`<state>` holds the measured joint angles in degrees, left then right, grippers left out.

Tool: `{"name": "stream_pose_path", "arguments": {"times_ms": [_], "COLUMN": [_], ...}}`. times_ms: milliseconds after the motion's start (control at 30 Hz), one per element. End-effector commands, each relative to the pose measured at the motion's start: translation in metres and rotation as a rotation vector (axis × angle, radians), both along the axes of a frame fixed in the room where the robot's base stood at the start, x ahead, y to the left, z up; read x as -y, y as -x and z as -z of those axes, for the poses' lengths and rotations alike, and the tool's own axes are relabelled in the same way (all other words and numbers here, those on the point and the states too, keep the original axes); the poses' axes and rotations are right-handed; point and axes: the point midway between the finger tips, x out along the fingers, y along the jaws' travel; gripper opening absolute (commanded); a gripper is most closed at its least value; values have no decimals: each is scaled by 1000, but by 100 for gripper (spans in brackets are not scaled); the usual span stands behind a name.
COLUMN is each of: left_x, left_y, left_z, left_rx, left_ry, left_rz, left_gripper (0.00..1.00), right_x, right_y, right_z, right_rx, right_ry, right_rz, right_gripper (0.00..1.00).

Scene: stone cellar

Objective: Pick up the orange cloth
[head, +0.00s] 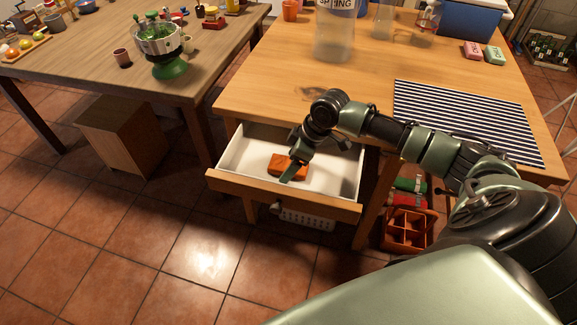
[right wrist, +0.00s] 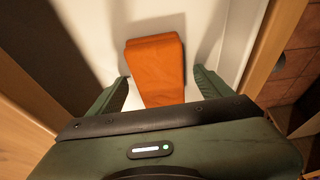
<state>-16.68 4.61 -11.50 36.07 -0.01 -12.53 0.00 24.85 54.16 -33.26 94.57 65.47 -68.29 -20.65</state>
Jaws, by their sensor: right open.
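The orange cloth (head: 283,165) lies folded in an open white-lined drawer (head: 335,182) under the right-hand table. In the right wrist view the cloth (right wrist: 156,66) lies on the white drawer floor, ahead of and between the two green fingers. My right gripper (head: 293,172) reaches down into the drawer beside the cloth. It also shows in the right wrist view (right wrist: 165,88), with its fingers apart and nothing held. In the head view the gripper hides part of the cloth. My left gripper is not in view.
The drawer's wooden front (head: 285,196) and side walls surround the gripper. A striped mat (head: 465,118) lies on the wooden table (head: 270,85). An orange divided caddy (head: 407,230) stands on the floor at right.

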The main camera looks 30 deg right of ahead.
Motion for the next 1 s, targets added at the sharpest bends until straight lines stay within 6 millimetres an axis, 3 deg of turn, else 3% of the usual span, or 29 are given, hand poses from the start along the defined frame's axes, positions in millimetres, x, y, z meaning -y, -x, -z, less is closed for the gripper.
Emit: {"name": "stream_pose_path", "arguments": {"times_ms": [167,300,400,767,1000], "left_x": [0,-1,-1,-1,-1], "left_y": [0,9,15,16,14], "left_z": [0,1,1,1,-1], "left_rx": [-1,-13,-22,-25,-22], "left_ry": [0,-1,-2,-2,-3], "left_rz": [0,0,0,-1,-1], "left_gripper": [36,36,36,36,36], "right_x": [0,0,0,0,1], "right_y": [0,0,0,-1,-1], "right_z": [0,0,0,-7,-42], "right_rx": [1,1,1,2,5], "right_ry": [1,1,1,1,1], "right_rz": [0,0,0,1,0], "right_gripper": [77,38,16,16,16]}}
